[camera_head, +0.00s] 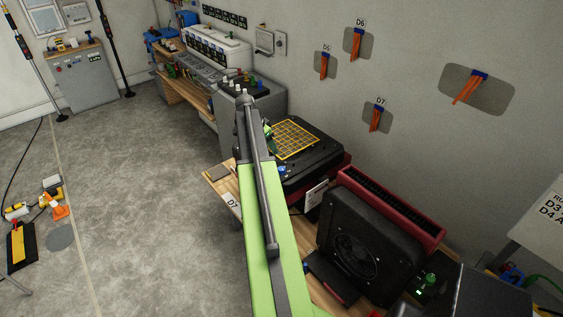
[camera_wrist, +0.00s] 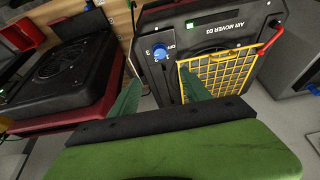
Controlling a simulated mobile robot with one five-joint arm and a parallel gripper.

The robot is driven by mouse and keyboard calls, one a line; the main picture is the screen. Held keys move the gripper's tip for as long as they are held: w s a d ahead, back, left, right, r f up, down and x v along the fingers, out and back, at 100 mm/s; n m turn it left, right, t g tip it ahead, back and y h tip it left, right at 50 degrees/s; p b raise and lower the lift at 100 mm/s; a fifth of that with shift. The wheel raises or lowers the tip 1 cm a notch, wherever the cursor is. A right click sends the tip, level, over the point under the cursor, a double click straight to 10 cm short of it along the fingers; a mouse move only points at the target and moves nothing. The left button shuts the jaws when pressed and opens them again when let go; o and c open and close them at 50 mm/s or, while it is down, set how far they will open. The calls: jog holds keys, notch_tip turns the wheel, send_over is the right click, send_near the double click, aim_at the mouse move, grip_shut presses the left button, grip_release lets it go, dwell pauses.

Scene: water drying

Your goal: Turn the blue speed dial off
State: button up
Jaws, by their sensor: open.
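The blue speed dial (camera_wrist: 160,53) shows in the wrist view on the dark panel of a machine labelled AIR MOVER D3 (camera_wrist: 232,28), with a printed scale beside it. The lettering appears upside down. My gripper (camera_wrist: 158,90) is open and empty; its two dark green fingers point toward the panel, with the dial ahead of the gap between them and apart from them. In the head view, an air mover with a yellow grille (camera_head: 296,139) stands on a wooden bench beyond my green arm.
A yellow grille (camera_wrist: 216,75) with a red handle lies close to the right finger in the wrist view. A black and red fan unit (camera_wrist: 75,68) stands to the left. In the head view another black fan (camera_head: 362,243) stands nearer on the bench. The left floor is mostly open.

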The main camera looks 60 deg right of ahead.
aim_at(282, 168)
jog(key=b+x, duration=0.5)
jog(key=x, duration=0.1)
jog(key=b+x, duration=0.5)
jog(key=b, duration=0.1)
jog(key=b+x, duration=0.5)
jog(key=x, duration=0.1)
jog(key=shift+a+f, duration=0.2)
jog(key=shift+f, duration=0.2)
jog(key=shift+r, duration=0.1)
